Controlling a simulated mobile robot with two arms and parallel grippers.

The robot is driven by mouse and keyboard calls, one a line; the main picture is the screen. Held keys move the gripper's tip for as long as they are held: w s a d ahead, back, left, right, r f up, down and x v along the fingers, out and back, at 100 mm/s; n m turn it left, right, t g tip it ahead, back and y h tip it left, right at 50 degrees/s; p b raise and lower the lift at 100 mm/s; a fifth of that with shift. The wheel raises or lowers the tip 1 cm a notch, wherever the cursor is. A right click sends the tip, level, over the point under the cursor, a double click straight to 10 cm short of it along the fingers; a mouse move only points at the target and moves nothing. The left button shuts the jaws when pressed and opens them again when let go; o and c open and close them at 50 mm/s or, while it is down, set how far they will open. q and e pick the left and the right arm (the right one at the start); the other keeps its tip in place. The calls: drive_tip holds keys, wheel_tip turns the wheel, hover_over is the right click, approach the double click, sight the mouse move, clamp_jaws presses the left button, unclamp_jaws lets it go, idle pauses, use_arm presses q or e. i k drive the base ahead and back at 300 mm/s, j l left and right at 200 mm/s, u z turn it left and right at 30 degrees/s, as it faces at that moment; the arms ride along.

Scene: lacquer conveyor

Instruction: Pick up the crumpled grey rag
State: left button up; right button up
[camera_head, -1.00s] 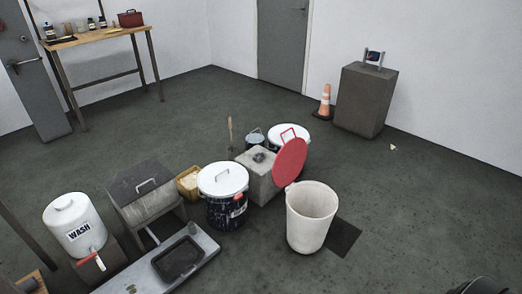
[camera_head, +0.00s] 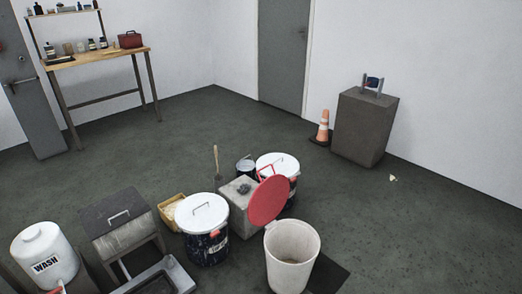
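A small crumpled dark grey lump, which looks like the rag (camera_head: 244,188), lies on top of a pale concrete block (camera_head: 237,213) near the middle of the head view. The block stands on the floor between a white-lidded dark drum (camera_head: 203,245) on its left and a tilted round red lid (camera_head: 268,201) on its right. The rag's top is uncovered, but it is too small to make out its folds. Neither of my grippers is in view.
A white bucket (camera_head: 292,262) stands in front of the red lid. A yellowish box (camera_head: 172,212) and a grey hopper (camera_head: 124,230) are left. Floor on the right is open.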

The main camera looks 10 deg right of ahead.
sight(243, 188)
drive_tip(key=i+l+z, duration=0.25)
drive_tip(key=l+z, duration=0.2)
drive_tip(key=i+l+z, duration=0.65)
drive_tip(key=l+z, duration=0.2)
drive_tip(key=i+l+z, duration=0.2)
drive_tip(key=i+z, duration=0.25)
drive_tip(key=i+u, duration=0.2)
drive_tip(key=i, duration=0.35)
drive_tip(key=i+l+u, duration=0.2)
drive_tip(key=i, duration=0.35)
drive_tip(key=i+l+u, duration=0.2)
drive_tip(key=i, duration=0.35)
drive_tip(key=i+u, duration=0.2)
drive_tip(key=u, duration=0.25)
drive_tip(key=i+u, duration=0.25)
drive_tip(key=u, duration=0.15)
drive_tip(key=i+u, duration=0.2)
drive_tip(key=u, duration=0.25)
drive_tip(key=i+l+u, duration=0.2)
drive_tip(key=u, duration=0.25)
drive_tip(key=i+l+u, duration=0.15)
drive_tip(key=u, duration=0.3)
